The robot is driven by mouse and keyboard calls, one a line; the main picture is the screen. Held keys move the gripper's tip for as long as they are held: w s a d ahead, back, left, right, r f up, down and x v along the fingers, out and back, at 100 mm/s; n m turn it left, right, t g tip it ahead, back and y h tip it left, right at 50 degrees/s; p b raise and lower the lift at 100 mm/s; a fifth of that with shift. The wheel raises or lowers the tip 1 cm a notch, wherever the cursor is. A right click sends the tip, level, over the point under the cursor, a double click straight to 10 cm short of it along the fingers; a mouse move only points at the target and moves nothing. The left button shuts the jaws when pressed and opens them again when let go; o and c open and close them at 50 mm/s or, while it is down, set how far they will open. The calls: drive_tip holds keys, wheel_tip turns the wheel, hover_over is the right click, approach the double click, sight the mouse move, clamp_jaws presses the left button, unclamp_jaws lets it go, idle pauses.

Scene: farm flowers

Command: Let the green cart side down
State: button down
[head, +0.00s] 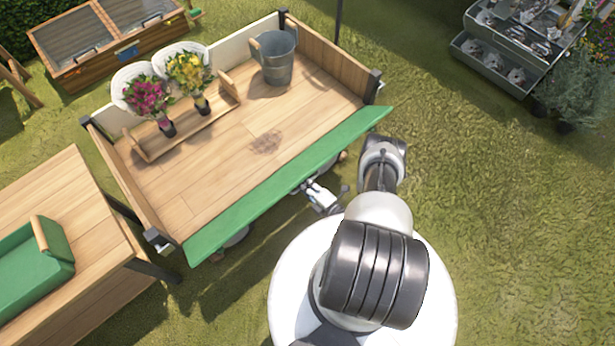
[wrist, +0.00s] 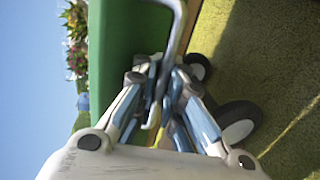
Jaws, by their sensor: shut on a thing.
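The cart's green side (head: 290,185) runs along the near edge of the cart (head: 225,160), leaning outward from the end posts in the head view. It also shows in the wrist view (wrist: 115,50), filling the upper left. A curved grey metal handle (wrist: 180,22) comes in from the top of the wrist view. My gripper (head: 311,189) is low on the outer side of the green side, near its middle. In the wrist view my gripper (wrist: 160,88) has its fingers closed around the handle. Its contact is hidden from the head view by the green side.
On the cart bed stand a wooden carrier (head: 190,128), two bouquets (head: 150,96) (head: 190,72) and a grey bucket (head: 275,58). A wooden table (head: 85,215) with a green box (head: 32,262) is at left. Cart wheels (wrist: 238,122) are close by.

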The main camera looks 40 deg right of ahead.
drive_tip(key=shift+s+f+b, duration=0.3)
drive_tip(key=shift+f+b, duration=0.1)
drive_tip(key=shift+f, duration=0.35)
drive_tip(key=shift+s+f+b, duration=0.25)
drive_tip(key=shift+f+b, duration=0.1)
drive_tip(key=shift+f, duration=0.35)
drive_tip(key=c, duration=2.1)
unclamp_jaws()
drive_tip(key=shift+c, duration=0.2)
drive_tip(key=shift+o, duration=0.7)
drive_tip(key=shift+r, duration=0.1)
drive_tip(key=shift+s+d, duration=0.1)
drive_tip(key=a+v, duration=0.1)
drive_tip(key=v, duration=1.1)
drive_tip(key=shift+d, duration=0.25)
